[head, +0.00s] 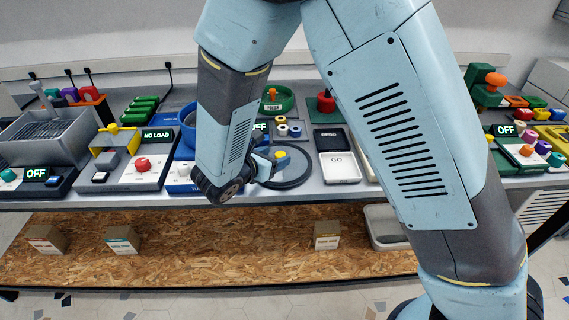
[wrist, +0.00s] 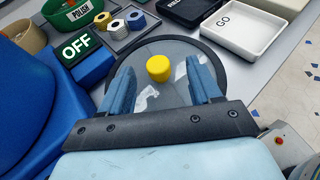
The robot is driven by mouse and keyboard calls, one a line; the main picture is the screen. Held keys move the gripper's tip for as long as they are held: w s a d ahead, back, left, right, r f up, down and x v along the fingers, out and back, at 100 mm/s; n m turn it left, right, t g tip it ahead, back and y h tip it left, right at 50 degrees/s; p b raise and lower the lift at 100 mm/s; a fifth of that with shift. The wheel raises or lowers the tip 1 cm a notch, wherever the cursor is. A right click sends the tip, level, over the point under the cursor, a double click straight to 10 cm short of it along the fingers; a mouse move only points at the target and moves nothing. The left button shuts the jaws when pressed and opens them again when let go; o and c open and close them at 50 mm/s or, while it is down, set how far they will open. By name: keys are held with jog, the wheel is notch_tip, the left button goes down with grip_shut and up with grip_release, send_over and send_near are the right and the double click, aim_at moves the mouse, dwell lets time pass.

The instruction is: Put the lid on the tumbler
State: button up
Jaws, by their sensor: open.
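The lid is a round grey disc with a dark rim (wrist: 240,88) and a yellow knob (wrist: 158,68). It lies flat on the counter; the head view also shows its dark rim (head: 301,180) and yellow knob (head: 280,154). My gripper (wrist: 162,80) is open and empty above the lid, its blue fingers spread to either side of the knob's line. The knob shows just beyond the fingertips; I cannot tell the height gap. My gripper (head: 266,163) is partly hidden in the head view. The blue tumbler (wrist: 28,95) is at the left, mostly hidden behind my arm in the head view (head: 187,118).
An OFF display (wrist: 82,44) stands between tumbler and lid. A holder with small rings (wrist: 117,28) and a green POLISH bowl (wrist: 78,12) are behind. A white GO tray (wrist: 246,25) is right of the lid. Boxes (head: 327,235) sit on the lower shelf.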

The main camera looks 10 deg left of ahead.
aim_at(279, 154)
jog(key=x, duration=0.5)
jog(key=shift+w+a+f, duration=0.1)
jog(key=shift+a+f, duration=0.1)
jog(key=shift+a, duration=0.05)
grip_shut()
dwell(0.4)
jog(key=shift+r, duration=0.1)
